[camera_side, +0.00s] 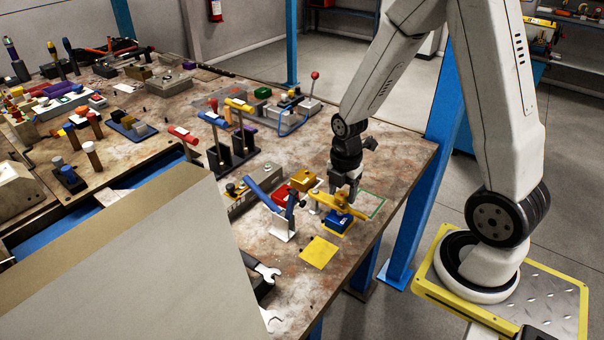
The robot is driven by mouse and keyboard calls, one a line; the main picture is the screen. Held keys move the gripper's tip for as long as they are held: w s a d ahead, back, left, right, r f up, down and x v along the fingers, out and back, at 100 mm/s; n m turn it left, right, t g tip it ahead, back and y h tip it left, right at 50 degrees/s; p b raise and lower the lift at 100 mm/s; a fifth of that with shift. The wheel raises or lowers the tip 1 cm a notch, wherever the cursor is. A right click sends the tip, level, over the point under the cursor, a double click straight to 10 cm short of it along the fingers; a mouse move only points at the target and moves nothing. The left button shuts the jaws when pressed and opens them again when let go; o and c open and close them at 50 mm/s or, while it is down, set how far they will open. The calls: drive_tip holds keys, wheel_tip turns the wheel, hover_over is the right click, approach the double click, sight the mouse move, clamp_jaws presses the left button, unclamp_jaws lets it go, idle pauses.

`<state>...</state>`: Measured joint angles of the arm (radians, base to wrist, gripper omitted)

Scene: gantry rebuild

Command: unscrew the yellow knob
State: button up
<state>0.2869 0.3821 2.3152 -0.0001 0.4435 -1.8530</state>
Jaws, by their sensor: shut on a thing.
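My gripper (343,192) points straight down near the right part of the workbench. Its fingers are shut on a yellow knob (341,202), which shows as a yellow piece with arms reaching to both sides. A small blue block (337,222) sits right below the yellow piece on the bench. The fingers cover part of the knob, and I cannot tell how it joins the blue block.
A yellow square (319,252) and a green outlined square (371,205) lie close by on the workbench (405,152). A large grey panel (150,270) fills the lower left.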

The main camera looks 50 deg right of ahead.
sight(342, 195)
drive_tip(key=shift+s+f, duration=0.1)
idle(0.4)
drive_tip(key=o, duration=1.1)
drive_tip(key=shift+r, duration=0.2)
drive_tip(key=shift+r, duration=3.75)
drive_tip(key=shift+a, duration=0.1)
